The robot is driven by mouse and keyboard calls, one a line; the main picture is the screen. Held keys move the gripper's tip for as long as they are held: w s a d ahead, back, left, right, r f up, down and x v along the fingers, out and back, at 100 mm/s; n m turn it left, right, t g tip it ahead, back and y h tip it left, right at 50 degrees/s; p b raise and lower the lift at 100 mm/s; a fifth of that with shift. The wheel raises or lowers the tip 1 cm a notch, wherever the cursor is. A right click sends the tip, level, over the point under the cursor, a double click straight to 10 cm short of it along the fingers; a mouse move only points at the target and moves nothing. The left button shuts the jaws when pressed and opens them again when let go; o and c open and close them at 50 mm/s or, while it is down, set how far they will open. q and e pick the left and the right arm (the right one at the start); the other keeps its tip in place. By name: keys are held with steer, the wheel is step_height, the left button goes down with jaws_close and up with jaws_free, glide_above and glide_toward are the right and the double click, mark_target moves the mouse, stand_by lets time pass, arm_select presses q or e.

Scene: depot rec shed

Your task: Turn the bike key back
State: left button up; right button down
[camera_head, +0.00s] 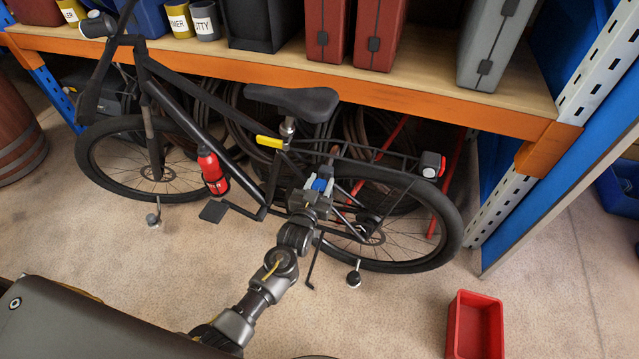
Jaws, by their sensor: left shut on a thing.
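The black bike (178,105) stands upright in front of the shelf, its front wheel to the left. My left gripper (324,178) is at the frame by the front of the rear wheel, below and right of the saddle (292,101). It is shut on the bike key, at a small blue part (321,184). The key's shape and the lock around it are mostly hidden by my gripper, and I cannot tell the key's angle. My right gripper is not in view.
A red bottle (212,170) sits on the bike frame. The orange-edged shelf (440,98) overhangs behind the bike, with cases and tins on it. A blue rack post (560,175) stands at right. A red bin (475,325) is on the floor at lower right. Floor in front is mostly clear.

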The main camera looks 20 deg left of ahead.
arm_select(q)
steer(key=shift+m, duration=0.3)
steer(key=m+p, duration=0.3)
steer(key=m, duration=0.3)
steer(key=shift+d+m, duration=0.15)
steer(key=shift+m, duration=0.15)
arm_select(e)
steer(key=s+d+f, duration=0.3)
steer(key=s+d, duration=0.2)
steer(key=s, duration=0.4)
arm_select(q)
steer(key=shift+m+p, duration=0.4)
steer(key=m+p, duration=0.1)
steer(key=m, duration=0.3)
steer(key=shift+f+m, duration=0.1)
steer(key=shift+m, duration=0.2)
steer(key=m+p, duration=0.1)
steer(key=m, duration=0.2)
steer(key=shift+d+f+m+p, duration=0.1)
steer(key=shift+m+p, duration=0.2)
steer(key=shift+m, duration=0.9)
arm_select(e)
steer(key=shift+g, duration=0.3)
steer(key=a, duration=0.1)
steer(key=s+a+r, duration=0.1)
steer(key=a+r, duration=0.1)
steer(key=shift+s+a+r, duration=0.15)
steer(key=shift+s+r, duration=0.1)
